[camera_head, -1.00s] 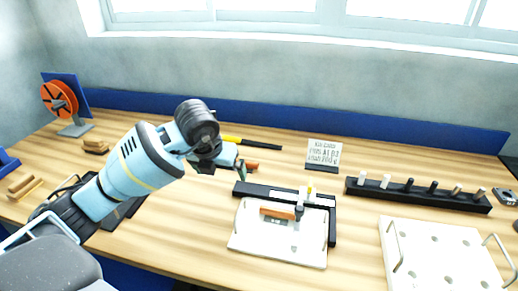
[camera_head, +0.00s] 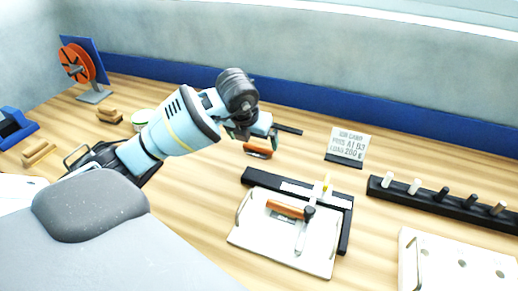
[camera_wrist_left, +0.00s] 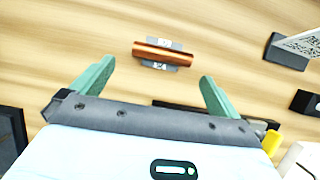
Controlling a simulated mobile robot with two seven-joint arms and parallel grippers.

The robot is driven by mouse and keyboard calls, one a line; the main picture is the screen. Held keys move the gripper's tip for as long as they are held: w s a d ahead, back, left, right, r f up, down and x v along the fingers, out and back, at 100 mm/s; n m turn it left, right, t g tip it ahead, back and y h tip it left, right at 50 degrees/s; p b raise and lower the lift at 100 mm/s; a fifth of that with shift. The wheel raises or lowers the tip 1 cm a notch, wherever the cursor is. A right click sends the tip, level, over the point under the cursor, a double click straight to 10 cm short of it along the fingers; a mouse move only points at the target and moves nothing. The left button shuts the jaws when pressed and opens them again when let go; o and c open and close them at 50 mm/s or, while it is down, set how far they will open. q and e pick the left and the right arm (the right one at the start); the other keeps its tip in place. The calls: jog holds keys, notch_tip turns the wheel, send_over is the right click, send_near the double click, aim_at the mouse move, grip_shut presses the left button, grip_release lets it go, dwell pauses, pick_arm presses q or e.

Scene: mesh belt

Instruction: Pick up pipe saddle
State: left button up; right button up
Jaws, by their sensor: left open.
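A copper-coloured half-round piece with grey flanges, which looks like the pipe saddle (camera_wrist_left: 165,54), lies on the wooden table in the left wrist view. In the head view the pipe saddle (camera_head: 257,150) shows just below my left gripper (camera_head: 264,136), partly hidden by it. In the left wrist view my left gripper (camera_wrist_left: 157,72) is open, with its two green fingers spread wide and nothing between them. The saddle lies ahead of the fingertips, apart from them, roughly centred across the gap. My right gripper is not in view.
A white board (camera_head: 262,238) with another copper-coloured piece (camera_head: 285,209) and a black frame stands right of the gripper. A sign (camera_head: 347,146), a black peg rack (camera_head: 440,206) and a holed white plate (camera_head: 408,262) are farther right. A red reel (camera_head: 77,63) stands far left.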

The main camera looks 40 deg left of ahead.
aim_at(258, 146)
pick_arm(q)
jog(key=shift+w+f, duration=0.25)
jog(key=shift+f, duration=0.15)
jog(key=x, duration=0.4)
jog(key=shift+w, duration=0.35)
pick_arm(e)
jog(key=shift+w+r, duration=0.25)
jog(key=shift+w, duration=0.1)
pick_arm(q)
jog(key=shift+r, duration=0.1)
jog(key=c, duration=1)
jog(key=shift+c, duration=0.2)
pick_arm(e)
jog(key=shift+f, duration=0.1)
pick_arm(q)
notch_tip(258, 146, up, 10)
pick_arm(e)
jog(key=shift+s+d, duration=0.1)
